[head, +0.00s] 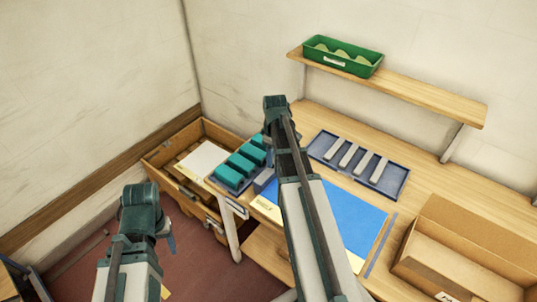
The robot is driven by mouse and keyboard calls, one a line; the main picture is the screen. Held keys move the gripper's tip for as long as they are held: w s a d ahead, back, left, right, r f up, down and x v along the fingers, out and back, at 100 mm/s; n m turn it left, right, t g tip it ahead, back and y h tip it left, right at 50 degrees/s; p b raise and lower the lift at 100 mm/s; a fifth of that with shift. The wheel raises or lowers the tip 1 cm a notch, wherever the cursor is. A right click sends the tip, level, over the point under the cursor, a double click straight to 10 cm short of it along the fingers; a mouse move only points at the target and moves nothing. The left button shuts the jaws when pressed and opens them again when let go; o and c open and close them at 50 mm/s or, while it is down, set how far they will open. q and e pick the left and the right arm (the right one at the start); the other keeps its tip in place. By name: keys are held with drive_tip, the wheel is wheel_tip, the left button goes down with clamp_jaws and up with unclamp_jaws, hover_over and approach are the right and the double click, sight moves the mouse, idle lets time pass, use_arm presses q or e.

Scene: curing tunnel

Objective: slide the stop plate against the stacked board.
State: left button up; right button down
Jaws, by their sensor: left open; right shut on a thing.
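A blue-grey board (222,177) with several teal blocks (240,163) on it lies at the left end of the wooden bench. A small grey-blue block (264,181), which looks like the stop plate, stands at the board's right side, partly behind my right arm. My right gripper (268,168) is down at this block and shut on it, mostly hidden by my own arm. Whether the block touches the board I cannot tell. My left gripper (171,243) is open and empty, low at the left, away from the bench top and over the reddish floor.
A blue mat (345,220) lies in the bench's middle. Behind it is a dark tray (395,183) with several pale bars. A cardboard box (470,235) stands at right. A wall shelf (420,98) holds a green bin (343,57). A wooden crate (160,160) adjoins the bench's left end.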

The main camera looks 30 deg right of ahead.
drive_tip(key=shift+c, duration=1.8)
unclamp_jaws()
wheel_tip(320, 180, up, 14)
drive_tip(key=p, duration=1.3)
drive_tip(key=shift+p, duration=0.4)
drive_tip(key=shift+f, duration=0.15)
drive_tip(key=s+a+f+b, duration=0.4)
drive_tip(key=a, duration=0.6)
drive_tip(key=s+a+f+b, duration=0.4)
drive_tip(key=s+a, duration=0.1)
drive_tip(key=a, duration=0.6)
drive_tip(key=s+a+f+h+b, duration=0.1)
drive_tip(key=s+a+f+b, duration=0.3)
drive_tip(key=a, duration=0.6)
drive_tip(key=shift+s+a+m, duration=0.4)
